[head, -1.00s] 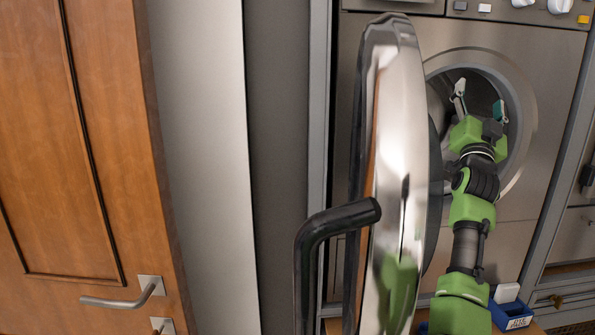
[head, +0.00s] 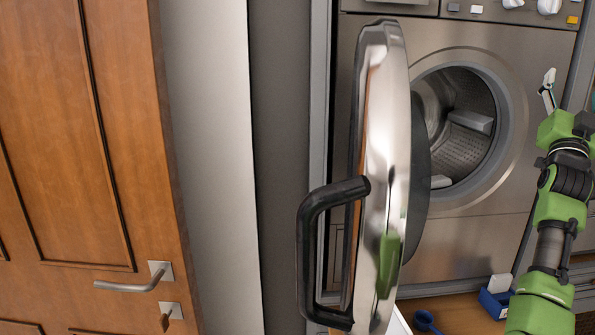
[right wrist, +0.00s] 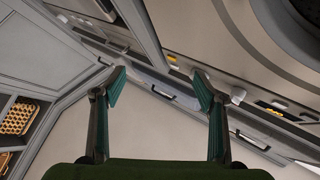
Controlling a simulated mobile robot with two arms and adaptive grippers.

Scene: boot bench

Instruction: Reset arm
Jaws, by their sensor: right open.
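My right arm comes in from the lower right of the head view. My right gripper (head: 562,92) is at the right edge there, outside and to the right of the washing machine's round opening, partly cut off by the frame. In the right wrist view my right gripper (right wrist: 158,85) has its two fingers spread wide with nothing between them. My left gripper is in neither view.
The washing machine door (head: 385,180) stands swung open to the left, with a black handle (head: 308,240). The drum (head: 460,130) is open. A wooden door (head: 90,150) is at left.

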